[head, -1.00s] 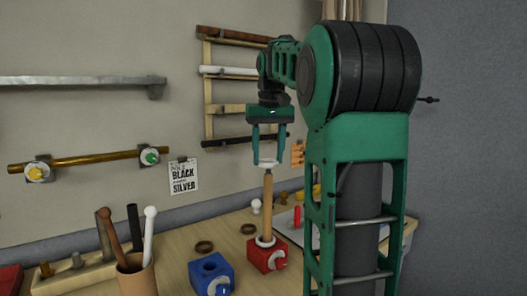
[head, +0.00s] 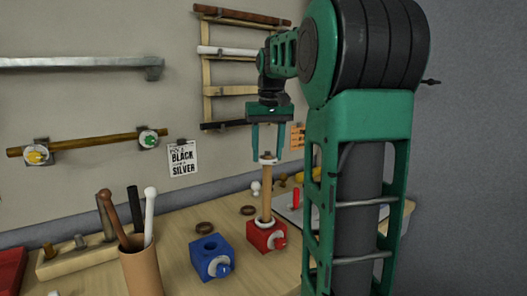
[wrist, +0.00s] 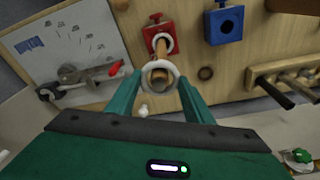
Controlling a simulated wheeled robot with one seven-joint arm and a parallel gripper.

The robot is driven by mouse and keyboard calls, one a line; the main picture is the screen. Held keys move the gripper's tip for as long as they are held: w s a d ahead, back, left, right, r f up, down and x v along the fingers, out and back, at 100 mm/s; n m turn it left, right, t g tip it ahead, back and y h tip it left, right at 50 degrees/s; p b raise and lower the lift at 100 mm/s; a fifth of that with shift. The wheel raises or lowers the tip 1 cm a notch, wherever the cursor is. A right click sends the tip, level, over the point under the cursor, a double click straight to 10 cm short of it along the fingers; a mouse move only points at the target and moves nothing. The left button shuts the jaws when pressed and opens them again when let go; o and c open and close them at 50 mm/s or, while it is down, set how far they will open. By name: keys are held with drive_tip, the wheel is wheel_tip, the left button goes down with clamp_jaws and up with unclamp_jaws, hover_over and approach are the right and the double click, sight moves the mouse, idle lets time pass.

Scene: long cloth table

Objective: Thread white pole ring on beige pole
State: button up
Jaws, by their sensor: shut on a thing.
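The beige pole (head: 267,201) stands upright in a red block (head: 266,236) on the table. My gripper (head: 268,156) is directly above it, pointing down, shut on the white pole ring (head: 267,161). The pole's tip shows just above the ring in the head view, so the ring is around the top end of the pole. In the wrist view the ring (wrist: 176,72) lies between the fingertips, with the pole's end inside its opening. Another white ring (wrist: 169,42) sits around the pole's foot at the red block.
A blue block (head: 211,262) with an empty hole stands left of the red block. A brown cup (head: 141,270) with rods stands farther left. Two dark rings (head: 204,226) lie behind the blocks. A white board (wrist: 70,50) is beside the red block.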

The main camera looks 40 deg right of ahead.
drive_tip(key=o, duration=1.1)
wheel_tip(320, 180, up, 11)
drive_tip(key=s+a, duration=0.1)
drive_tip(key=shift+f, duration=0.2)
idle(0.6)
drive_tip(key=s+a+f, duration=0.4)
drive_tip(key=s+f, duration=0.3)
drive_tip(key=f, duration=0.3)
drive_tip(key=s+a+f+g, duration=0.1)
drive_tip(key=s+a+f, duration=0.4)
drive_tip(key=f, duration=0.6)
drive_tip(key=s+a+f+y, duration=0.1)
drive_tip(key=s+a+f, duration=0.4)
drive_tip(key=s+f, duration=0.5)
drive_tip(key=shift+a+f, duration=0.2)
drive_tip(key=shift+f, duration=0.35)
